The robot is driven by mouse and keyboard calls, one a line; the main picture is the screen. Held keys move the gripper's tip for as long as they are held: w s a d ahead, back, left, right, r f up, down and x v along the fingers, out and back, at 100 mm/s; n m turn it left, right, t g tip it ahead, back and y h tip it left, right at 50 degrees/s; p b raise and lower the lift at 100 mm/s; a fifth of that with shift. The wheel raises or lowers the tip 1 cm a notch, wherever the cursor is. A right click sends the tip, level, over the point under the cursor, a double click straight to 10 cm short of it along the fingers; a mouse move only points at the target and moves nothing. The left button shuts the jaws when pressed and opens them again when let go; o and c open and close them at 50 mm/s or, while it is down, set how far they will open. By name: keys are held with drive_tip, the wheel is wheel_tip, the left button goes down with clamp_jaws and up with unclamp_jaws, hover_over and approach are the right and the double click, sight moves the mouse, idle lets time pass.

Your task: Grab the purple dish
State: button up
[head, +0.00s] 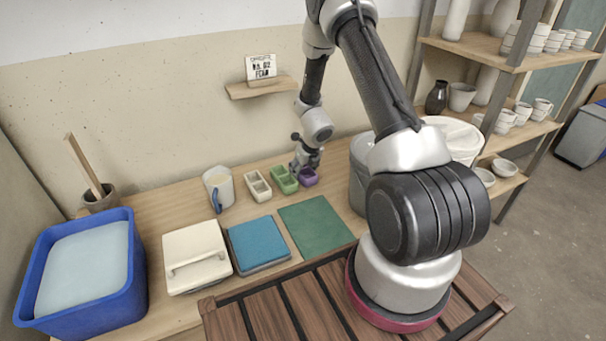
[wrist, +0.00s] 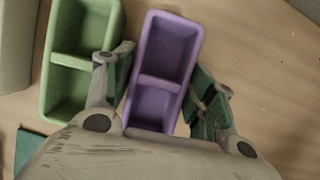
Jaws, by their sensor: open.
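The purple dish (wrist: 163,62) is a small rectangular tray with two compartments. In the wrist view it lies between the two fingers of my open gripper (wrist: 160,82), one finger on each long side. I cannot tell whether the fingers touch it. In the head view the purple dish (head: 308,178) shows at the right end of a row of dishes on the table, partly hidden by my gripper (head: 306,163), which is right above it.
A green dish (wrist: 78,60) stands close on the left, near the left finger. A cream dish (head: 257,186), a jug (head: 218,188), a blue mat (head: 258,243) and a green mat (head: 316,224) are also on the table. A grey bucket (head: 359,172) stands to the right.

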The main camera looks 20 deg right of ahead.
drive_tip(key=c, duration=0.9)
drive_tip(key=shift+o, duration=0.2)
drive_tip(key=shift+r, duration=0.1)
